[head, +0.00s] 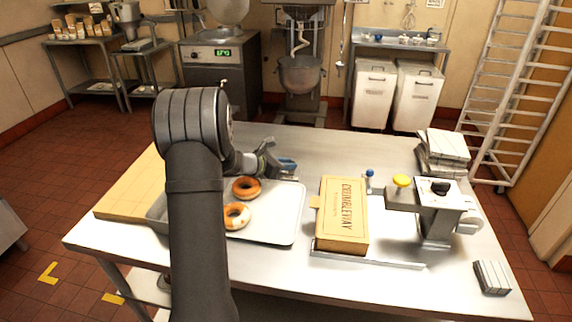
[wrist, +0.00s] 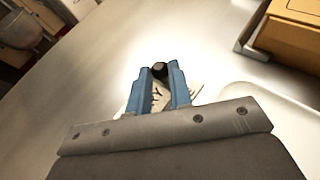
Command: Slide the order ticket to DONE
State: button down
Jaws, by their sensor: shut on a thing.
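My gripper (head: 287,166) is low over the far edge of the tray, near the middle of the table. In the wrist view its blue fingers (wrist: 161,76) are shut on a small round black knob (wrist: 159,69). A white piece with dark marks (wrist: 158,97) shows between and beside the fingers, partly hidden by them. It looks like the order ticket, but its writing cannot be read. I cannot tell whether the knob is fixed to it. No DONE label can be made out in either view.
A tray (head: 290,222) with two glazed doughnuts (head: 246,188) lies nearer than my gripper. A brown box (head: 343,215) stands to its right, with a machine (head: 437,210) beyond it. A stack of folded boxes (head: 443,148) is at the far right. The table's far middle is clear.

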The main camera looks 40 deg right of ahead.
jog(key=shift+s+d, duration=0.7)
jog(key=shift+s, duration=0.05)
jog(key=c, duration=1.3)
grip_release()
jog(key=shift+a, duration=0.1)
jog(key=v, duration=1.7)
jog(key=shift+a, duration=0.15)
